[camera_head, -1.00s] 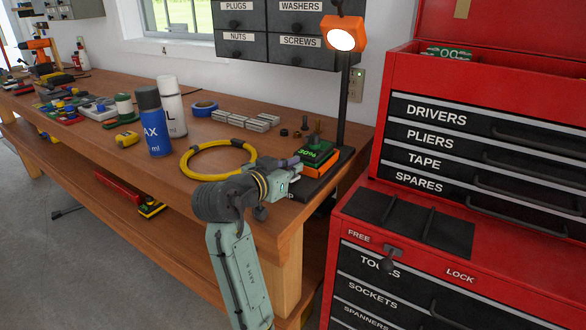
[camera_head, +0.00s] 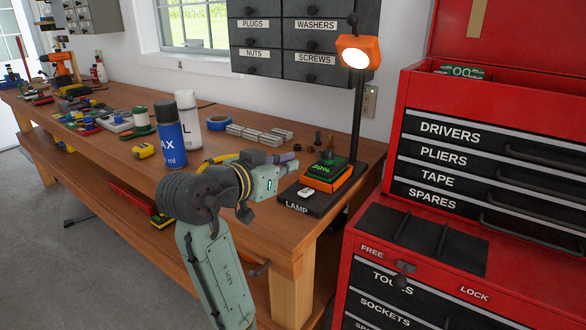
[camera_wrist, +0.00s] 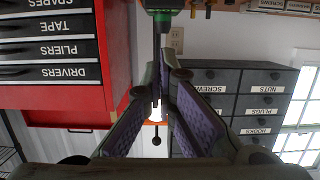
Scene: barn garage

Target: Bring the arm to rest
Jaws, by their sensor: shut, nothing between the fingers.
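My arm reaches in from the bottom of the head view, bent over the workbench's front edge. I cannot tell the exact gap between gripper and block.
The lamp (camera_head: 357,52) stands at the right. A red tool chest (camera_head: 400,120) is beyond it.

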